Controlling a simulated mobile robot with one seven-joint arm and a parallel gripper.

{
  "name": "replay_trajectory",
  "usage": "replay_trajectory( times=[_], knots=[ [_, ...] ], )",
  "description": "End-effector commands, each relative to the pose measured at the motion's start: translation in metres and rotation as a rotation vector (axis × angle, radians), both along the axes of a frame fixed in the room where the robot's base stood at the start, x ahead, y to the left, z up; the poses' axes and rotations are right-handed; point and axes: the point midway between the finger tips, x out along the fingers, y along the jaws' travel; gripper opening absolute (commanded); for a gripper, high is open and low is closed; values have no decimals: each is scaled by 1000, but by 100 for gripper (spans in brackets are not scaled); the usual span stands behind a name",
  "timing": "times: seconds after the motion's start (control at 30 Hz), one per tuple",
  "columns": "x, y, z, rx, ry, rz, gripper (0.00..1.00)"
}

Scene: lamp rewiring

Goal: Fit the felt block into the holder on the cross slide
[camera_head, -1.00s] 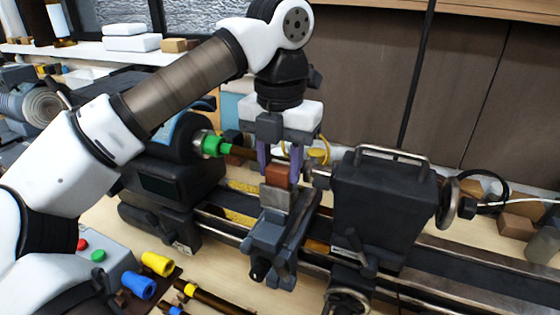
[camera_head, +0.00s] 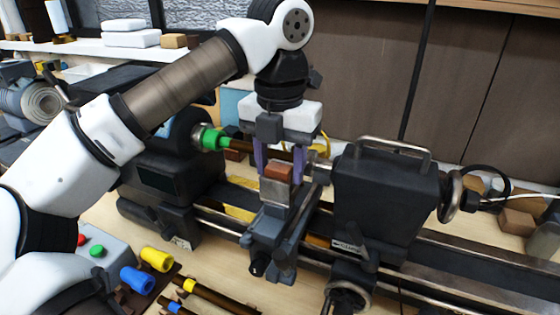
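The felt block (camera_head: 277,172), reddish-brown, sits upright in the holder (camera_head: 275,190) on the cross slide (camera_head: 268,233). Its upper part shows above the holder's grey front plate; its lower part is hidden behind that plate. My gripper (camera_head: 278,172) points straight down over the block. Its two purple fingers stand one on each side of the block and look spread, with gaps between them and the block. How deep the block sits cannot be seen.
A brown rod (camera_head: 240,147) runs behind my fingers from the green chuck end (camera_head: 211,139) toward the tailstock (camera_head: 385,205). The tailstock stands close on the right, the headstock (camera_head: 170,175) on the left. Coloured-ended rods (camera_head: 205,293) lie on the bench in front.

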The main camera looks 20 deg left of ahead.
Motion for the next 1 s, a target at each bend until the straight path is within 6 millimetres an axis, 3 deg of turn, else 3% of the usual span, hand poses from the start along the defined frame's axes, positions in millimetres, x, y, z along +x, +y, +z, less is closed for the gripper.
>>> replay_trajectory(
  times=[0.1,0.47,1.0],
  knots=[
    [0,0,0,0,0,0,62],
    [0,0,6,0,0,0,62],
    [0,0,97,0,0,0,62]
  ],
)
